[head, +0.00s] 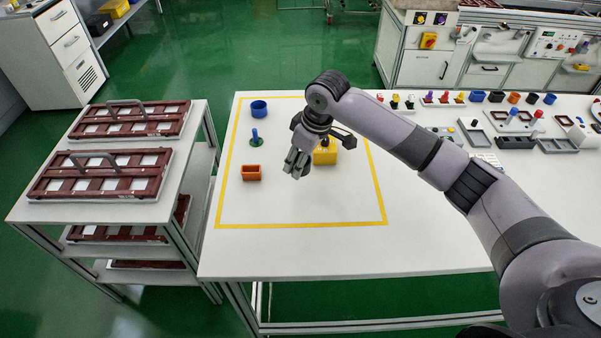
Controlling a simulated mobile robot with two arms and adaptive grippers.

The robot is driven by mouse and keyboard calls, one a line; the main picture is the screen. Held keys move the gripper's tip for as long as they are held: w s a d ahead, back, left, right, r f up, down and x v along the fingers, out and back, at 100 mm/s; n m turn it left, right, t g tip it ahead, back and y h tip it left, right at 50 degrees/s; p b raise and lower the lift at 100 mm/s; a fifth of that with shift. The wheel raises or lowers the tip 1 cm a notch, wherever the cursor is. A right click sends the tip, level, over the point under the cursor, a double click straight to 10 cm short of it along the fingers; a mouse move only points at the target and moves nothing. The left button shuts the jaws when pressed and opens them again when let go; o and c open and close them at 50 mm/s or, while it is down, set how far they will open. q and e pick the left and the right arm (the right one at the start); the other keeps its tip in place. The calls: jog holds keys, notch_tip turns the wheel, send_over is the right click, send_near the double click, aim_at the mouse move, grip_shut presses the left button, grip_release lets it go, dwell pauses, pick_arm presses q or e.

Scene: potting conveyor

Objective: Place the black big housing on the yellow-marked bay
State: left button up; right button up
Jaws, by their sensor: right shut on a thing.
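The yellow-marked bay (300,225) is a yellow square outline on the white table. My right gripper (296,166) is inside the outline as seen here, its grey fingers pointing down. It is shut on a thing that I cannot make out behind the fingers. I cannot tell a black big housing for sure; small dark housings (496,97) stand in a row at the back right. In the bay are a blue round cup (259,108), a blue peg on a green base (255,138), an orange box (251,173) and a yellow block (326,156). My left gripper is not in view.
A rack (30,212) with dark red framed trays (98,172) stands left of the table. Coloured parts and grey trays (475,136) fill the table's right back. The bay's front half and the front table strip are clear. Benches (420,70) stand behind.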

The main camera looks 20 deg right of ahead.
aim_at(300, 185)
jog(key=shift+f, duration=2.95)
jog(key=o, duration=1)
jog(key=shift+f, duration=0.1)
jog(key=v, duration=1.2)
